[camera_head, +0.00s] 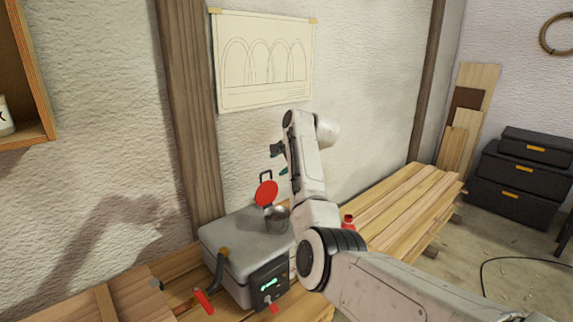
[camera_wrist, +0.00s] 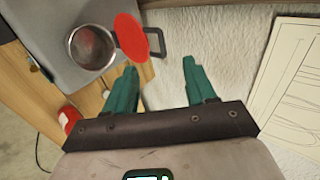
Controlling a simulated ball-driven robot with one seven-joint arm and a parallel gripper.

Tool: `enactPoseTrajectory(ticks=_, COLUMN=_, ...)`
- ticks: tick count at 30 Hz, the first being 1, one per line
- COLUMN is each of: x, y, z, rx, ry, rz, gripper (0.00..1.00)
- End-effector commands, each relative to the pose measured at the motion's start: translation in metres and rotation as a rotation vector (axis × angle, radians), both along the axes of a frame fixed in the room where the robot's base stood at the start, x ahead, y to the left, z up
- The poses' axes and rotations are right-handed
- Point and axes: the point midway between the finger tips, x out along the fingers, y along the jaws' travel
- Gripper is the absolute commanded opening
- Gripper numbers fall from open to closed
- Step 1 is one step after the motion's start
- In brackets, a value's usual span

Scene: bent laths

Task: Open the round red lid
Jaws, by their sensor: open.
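The round red lid (camera_head: 266,193) stands raised, tilted up on edge beside the round metal opening (camera_head: 277,220) on top of a grey box (camera_head: 235,243). A dark loop handle (camera_head: 265,176) sticks up from the lid's far edge. In the wrist view the lid (camera_wrist: 131,38) leans away from the uncovered opening (camera_wrist: 92,48), with its handle (camera_wrist: 157,42) to the right. My gripper (camera_wrist: 160,76) is open with green fingers and nothing between them. In the head view my gripper (camera_head: 280,160) is above the lid, apart from it, partly hidden by my arm.
The grey box stands on a wooden slatted bench (camera_head: 400,210) against a white wall. A small red object (camera_head: 348,221) is on the bench, right of the box. A red handle (camera_head: 203,301) lies in front. A drawing (camera_head: 263,60) hangs behind. Black cases (camera_head: 515,185) stand at right.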

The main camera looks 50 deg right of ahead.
Motion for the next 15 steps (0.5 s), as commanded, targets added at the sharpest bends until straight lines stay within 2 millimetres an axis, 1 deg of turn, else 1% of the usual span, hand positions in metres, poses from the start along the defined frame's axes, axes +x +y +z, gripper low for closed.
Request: enactPoseTrajectory(ticks=15, x=-0.066, y=0.013, z=0.009, rx=0.000, ry=-0.002, rz=-0.001, gripper=0.55)
